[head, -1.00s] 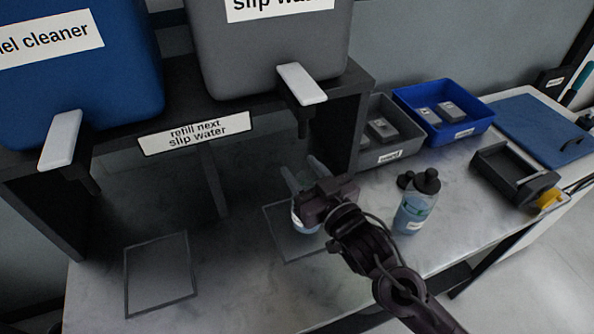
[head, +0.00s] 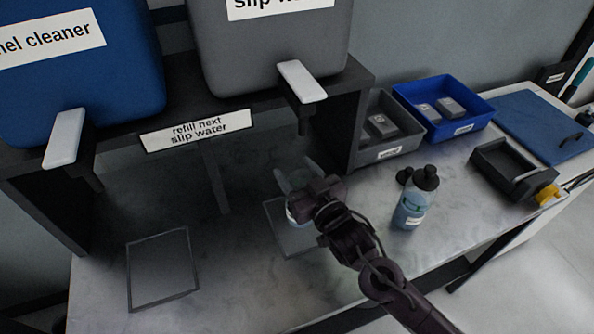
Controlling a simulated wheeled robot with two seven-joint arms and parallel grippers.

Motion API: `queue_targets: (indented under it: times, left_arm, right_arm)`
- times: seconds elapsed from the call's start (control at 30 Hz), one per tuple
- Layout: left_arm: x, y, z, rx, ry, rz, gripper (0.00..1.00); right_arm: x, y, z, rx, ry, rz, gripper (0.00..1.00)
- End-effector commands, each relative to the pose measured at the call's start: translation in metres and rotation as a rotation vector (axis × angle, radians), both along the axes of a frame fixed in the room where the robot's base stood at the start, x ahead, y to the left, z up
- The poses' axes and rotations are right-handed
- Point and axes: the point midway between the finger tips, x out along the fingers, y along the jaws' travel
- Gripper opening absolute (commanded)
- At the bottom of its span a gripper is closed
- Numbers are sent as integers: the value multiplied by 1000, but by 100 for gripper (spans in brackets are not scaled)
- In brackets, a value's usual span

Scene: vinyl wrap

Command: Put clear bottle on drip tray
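My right gripper (head: 297,178) reaches in from the lower right, in front of the grey tank's spout. Its two pale fingers are spread around a clear bottle (head: 294,214), which seems held between them. Only a pale blue-white lower part of the bottle shows; my gripper hides most of the rest. A drip tray (head: 288,242), a thin dark-edged rectangle, lies below the bottle and is partly covered by my arm. I cannot tell whether the bottle touches it. Another drip tray (head: 161,270) lies empty at the left. My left gripper is not in view.
A blue tank (head: 75,85) and a grey tank (head: 270,60) with spouts stand on a dark shelf above. A black-capped bottle (head: 410,210) stands right of my arm. Grey (head: 400,148) and blue (head: 462,128) bins and a black holder (head: 508,178) sit further right.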

Motion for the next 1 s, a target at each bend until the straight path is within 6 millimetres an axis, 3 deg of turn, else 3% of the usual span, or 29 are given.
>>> queue_targets:
  times: [0.1,0.47,1.0]
  left_arm:
    - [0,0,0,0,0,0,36]
    - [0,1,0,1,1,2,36]
    - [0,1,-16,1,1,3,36]
  right_arm:
    - [0,0,0,0,0,0,66]
    - [-4,-3,1,-2,3,0,66]
    - [-91,-56,0,-2,3,0,66]
